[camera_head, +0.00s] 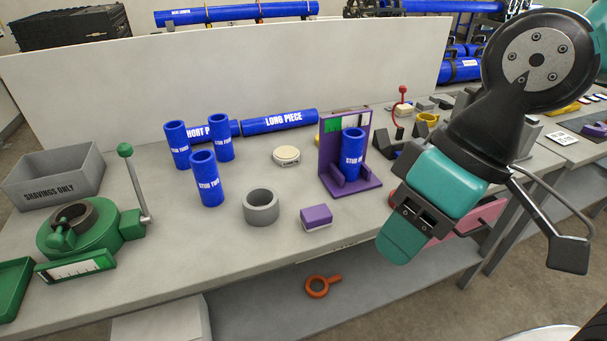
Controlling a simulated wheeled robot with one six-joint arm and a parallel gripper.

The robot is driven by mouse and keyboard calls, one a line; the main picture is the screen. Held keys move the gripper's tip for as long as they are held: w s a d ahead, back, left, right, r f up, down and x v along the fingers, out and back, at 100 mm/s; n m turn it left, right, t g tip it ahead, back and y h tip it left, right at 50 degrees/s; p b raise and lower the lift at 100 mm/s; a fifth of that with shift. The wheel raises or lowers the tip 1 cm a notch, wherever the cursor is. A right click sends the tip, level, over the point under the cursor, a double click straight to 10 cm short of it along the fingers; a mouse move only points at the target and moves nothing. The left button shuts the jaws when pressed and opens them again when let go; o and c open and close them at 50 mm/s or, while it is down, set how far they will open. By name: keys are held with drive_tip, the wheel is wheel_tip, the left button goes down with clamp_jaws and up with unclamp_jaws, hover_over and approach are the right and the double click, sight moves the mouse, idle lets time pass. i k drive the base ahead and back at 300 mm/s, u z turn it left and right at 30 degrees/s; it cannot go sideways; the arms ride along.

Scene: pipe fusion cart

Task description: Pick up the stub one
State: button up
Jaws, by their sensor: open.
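Several blue pipe stubs with white labels stand upright on the grey bench. One blue stub (352,150) stands in a purple holder (329,150). Its label seems to start "STUB O", but the rest is turned out of sight. Three more stubs stand to the left: a front one (207,180) that seems to read "STUB TWO", a back left one (177,146) and a back right one (221,138), whose labels I cannot read surely. My gripper (420,232) is open and empty, tilted downward at the bench's front edge, to the right of the purple holder and apart from it.
A short piece and a long piece (279,121) lie along the white back panel (250,75). A grey ring (261,207), a purple block (316,217) and a round pale disc (286,156) lie between stubs and holder. A green tool (85,232) and grey shavings box (52,177) stand left.

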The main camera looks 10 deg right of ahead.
sight(353, 139)
drive_tip(key=u, duration=0.75)
drive_tip(key=k, duration=1.05)
drive_tip(key=u, duration=1)
drive_tip(key=i, duration=1.1)
drive_tip(key=z, duration=0.45)
drive_tip(key=i, duration=0.95)
drive_tip(key=z, duration=1.45)
drive_tip(key=i, duration=0.6)
drive_tip(key=z, duration=0.6)
